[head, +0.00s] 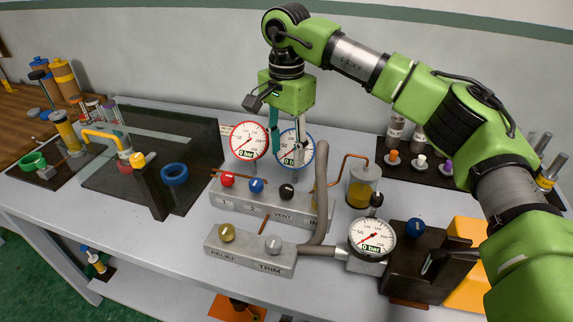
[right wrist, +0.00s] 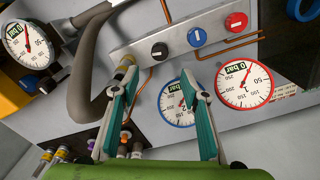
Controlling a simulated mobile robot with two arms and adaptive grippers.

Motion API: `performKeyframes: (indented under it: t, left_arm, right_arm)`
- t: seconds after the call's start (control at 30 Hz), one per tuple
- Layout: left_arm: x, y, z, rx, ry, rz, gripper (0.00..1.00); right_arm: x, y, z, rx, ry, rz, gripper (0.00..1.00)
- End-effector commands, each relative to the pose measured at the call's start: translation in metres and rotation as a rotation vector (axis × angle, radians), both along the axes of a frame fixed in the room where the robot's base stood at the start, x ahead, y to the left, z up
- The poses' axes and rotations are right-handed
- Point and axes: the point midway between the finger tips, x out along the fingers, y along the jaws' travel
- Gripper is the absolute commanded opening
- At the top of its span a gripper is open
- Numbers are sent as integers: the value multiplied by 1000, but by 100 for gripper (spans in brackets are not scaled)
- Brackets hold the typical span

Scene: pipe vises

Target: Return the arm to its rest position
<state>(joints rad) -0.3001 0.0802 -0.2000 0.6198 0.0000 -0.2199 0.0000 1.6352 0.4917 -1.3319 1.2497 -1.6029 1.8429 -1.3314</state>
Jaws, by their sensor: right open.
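My right arm (head: 414,97) is green and reaches in from the right, arching over the bench. My right gripper (head: 287,150) points down with its teal fingers apart, in front of the blue-rimmed gauge (head: 296,160) and just right of the red-rimmed gauge (head: 248,141). In the right wrist view the gripper (right wrist: 157,72) is open with nothing between its fingers. The blue-rimmed gauge (right wrist: 176,104) shows between the fingers there, partly covered by one. My left gripper is not in view.
A grey valve block (head: 262,205) with red, blue and black knobs stands below the gripper. A relief/trim block (head: 250,252), a white gauge (head: 372,238) and a dark vise (head: 430,262) are in front. A grey hose (head: 321,190) rises near the gripper's right.

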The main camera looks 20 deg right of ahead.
Motion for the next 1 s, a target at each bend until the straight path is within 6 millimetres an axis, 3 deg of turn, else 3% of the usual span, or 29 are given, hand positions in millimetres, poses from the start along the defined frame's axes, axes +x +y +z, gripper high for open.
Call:
performKeyframes:
  t: [0.13,0.6,1.0]
  left_arm:
    - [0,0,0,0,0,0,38]
    - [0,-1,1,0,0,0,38]
    - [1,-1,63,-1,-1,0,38]
  right_arm:
    - [0,0,11,1,0,0,41]
    - [0,0,13,1,0,0,41]
    - [0,0,75,1,0,0,41]
